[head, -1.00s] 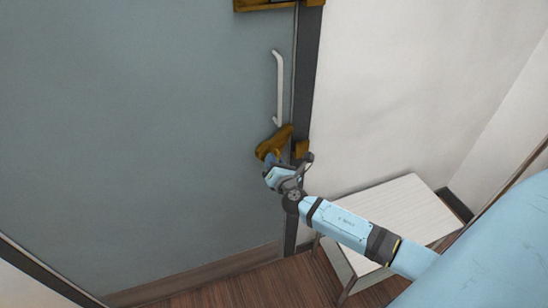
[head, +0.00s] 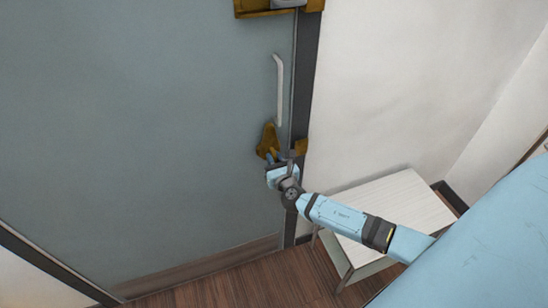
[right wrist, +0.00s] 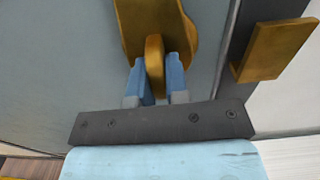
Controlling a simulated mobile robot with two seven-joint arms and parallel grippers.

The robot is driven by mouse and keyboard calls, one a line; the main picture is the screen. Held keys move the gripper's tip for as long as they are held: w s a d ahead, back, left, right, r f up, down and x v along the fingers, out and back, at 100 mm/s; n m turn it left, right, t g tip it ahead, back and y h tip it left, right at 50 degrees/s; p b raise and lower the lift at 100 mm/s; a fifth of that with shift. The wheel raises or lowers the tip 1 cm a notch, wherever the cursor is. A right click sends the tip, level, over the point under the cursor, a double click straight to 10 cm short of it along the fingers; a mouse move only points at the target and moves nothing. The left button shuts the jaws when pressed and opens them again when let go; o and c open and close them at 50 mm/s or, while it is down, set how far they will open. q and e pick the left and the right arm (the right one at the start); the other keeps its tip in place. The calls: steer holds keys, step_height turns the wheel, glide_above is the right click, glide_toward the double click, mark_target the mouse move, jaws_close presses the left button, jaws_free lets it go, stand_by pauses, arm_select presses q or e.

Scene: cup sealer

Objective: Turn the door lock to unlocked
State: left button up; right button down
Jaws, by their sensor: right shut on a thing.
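The door lock (head: 268,137) is a brass-coloured piece on the grey-blue door (head: 150,130), below the white handle and near the door's right edge. In the right wrist view the lock's body (right wrist: 152,22) is at the top, and its upright turning knob (right wrist: 154,68) stands between my blue fingers. My right gripper (head: 273,160) is shut on this knob, with one finger on each side. In the right wrist view the gripper (right wrist: 158,80) hides the knob's lower end. My left gripper is not in view.
A white vertical handle (head: 279,90) is above the lock. A brass catch (head: 301,147) sits on the dark frame (head: 307,80) right of the lock. A low white table (head: 400,205) stands under my right arm by the white wall (head: 400,90).

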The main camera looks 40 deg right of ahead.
stand_by(0.4)
steer(key=c, duration=1.1)
jaws_free()
steer(key=shift+s, duration=0.25)
steer(key=shift+b+v, duration=0.55)
steer(key=shift+v, duration=6.1)
